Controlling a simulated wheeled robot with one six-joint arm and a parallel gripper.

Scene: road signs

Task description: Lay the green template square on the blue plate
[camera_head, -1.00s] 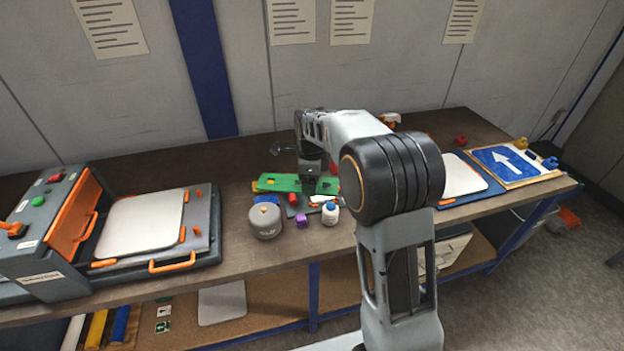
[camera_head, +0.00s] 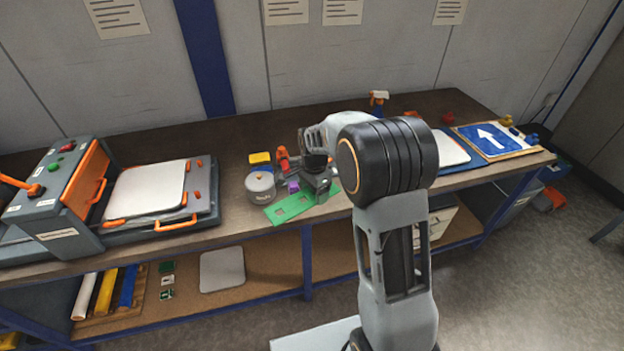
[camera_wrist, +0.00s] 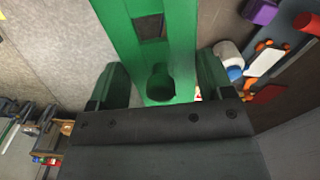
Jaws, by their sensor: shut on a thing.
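The green template square (camera_head: 290,207) is a long flat green piece with cut-out holes. My gripper (camera_head: 320,185) is shut on it near the bench's front edge; its near end reaches over that edge. In the wrist view the template (camera_wrist: 150,30) runs between the two fingers of my gripper (camera_wrist: 160,80). A blue plate (camera_head: 508,146) with a white arrow lies on a tan board at the bench's right end, well away from my gripper. Part of the template is hidden behind my arm.
A grey canister (camera_head: 260,187), a yellow box (camera_head: 260,158) and a purple block (camera_head: 293,187) stand close to the template. A press with a white panel (camera_head: 148,188) fills the left. A white panel on a blue base (camera_head: 450,148) lies left of the arrow plate.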

